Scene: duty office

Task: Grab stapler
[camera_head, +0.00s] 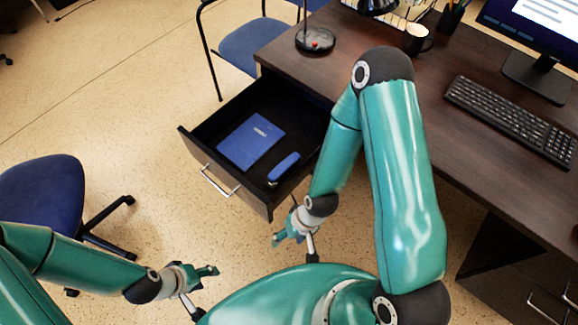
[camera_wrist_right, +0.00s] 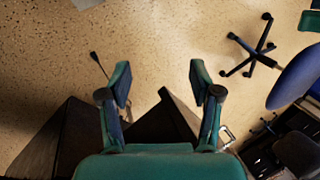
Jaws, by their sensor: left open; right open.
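The blue stapler (camera_head: 284,168) lies in the open desk drawer (camera_head: 262,196), near its front right corner, beside a blue book (camera_head: 250,142). My right gripper (camera_head: 279,238) is outside the drawer, just in front of its near corner and apart from the stapler. In the right wrist view the right gripper (camera_wrist_right: 160,88) is open with nothing between its fingers. My left gripper (camera_head: 212,271) is open and empty over the floor at the lower left. The stapler cannot be made out in the right wrist view.
The dark desk (camera_head: 455,125) carries a keyboard (camera_head: 515,118), a monitor (camera_head: 535,70), a mug (camera_head: 416,40) and a lamp base (camera_head: 315,40). A blue chair (camera_head: 40,188) stands at the left, another (camera_head: 255,42) behind the drawer.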

